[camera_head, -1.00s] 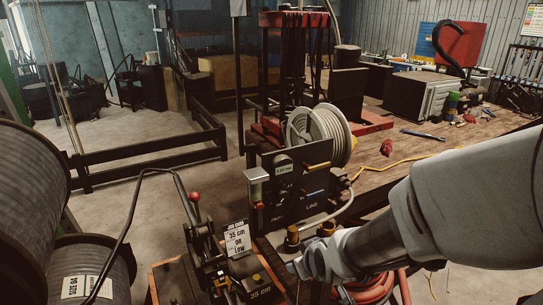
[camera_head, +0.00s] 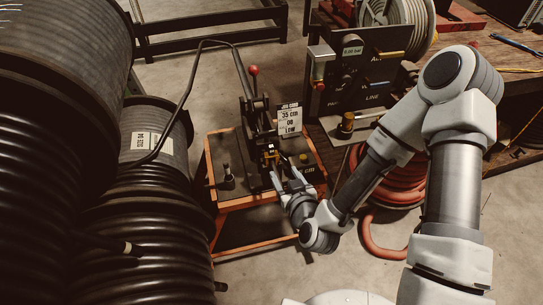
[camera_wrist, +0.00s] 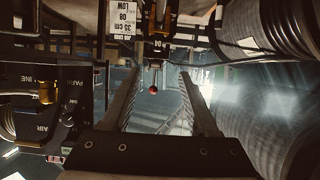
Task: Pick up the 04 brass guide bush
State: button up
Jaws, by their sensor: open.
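A small brass-coloured part (camera_head: 270,157) shows at the front of the lever crimper (camera_head: 257,125) in the head view. A dark piece with a brass-coloured top (camera_head: 303,158) stands to its right on the cart. I cannot read an 04 on either, so I cannot tell which is the guide bush. My gripper (camera_head: 284,178) is open, just below these parts in the head view. In the wrist view its fingers (camera_wrist: 160,73) are spread with nothing held between them. The crimper's red lever knob (camera_wrist: 153,90) shows beyond, between the fingers.
The orange-edged cart (camera_head: 238,204) carries the crimper and a "35 cm 08 LOW" sign (camera_head: 289,121). Big hose reels (camera_head: 60,50) crowd the left. A control panel (camera_head: 352,75) with a brass fitting (camera_head: 347,122) stands behind right. A red hose coil (camera_head: 385,180) lies right of the cart.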

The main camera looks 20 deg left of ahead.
aim_at(272, 150)
jog(key=b+x, duration=0.4)
jog(key=b, duration=0.5)
jog(key=shift+w+f+b, duration=0.25)
jog(key=shift+b, duration=0.15)
jog(key=b, duration=0.2)
jog(key=shift+a+f+b, duration=0.15)
jog(key=shift+f+b, duration=0.05)
jog(key=shift+b, duration=0.2)
jog(key=x, duration=0.7)
jog(key=shift+w+r+b, duration=0.1)
jog(key=shift+r+b, duration=0.1)
jog(key=shift+b, duration=0.2)
jog(key=x, duration=0.4)
jog(key=shift+w+f+b, duration=0.1)
jog(key=shift+w+b, duration=0.1)
jog(key=shift+b, duration=0.2)
jog(key=shift+w+a+f, duration=0.15)
jog(key=shift+w+f, duration=0.05)
jog(key=shift+w, duration=0.3)
jog(key=shift+c, duration=0.3)
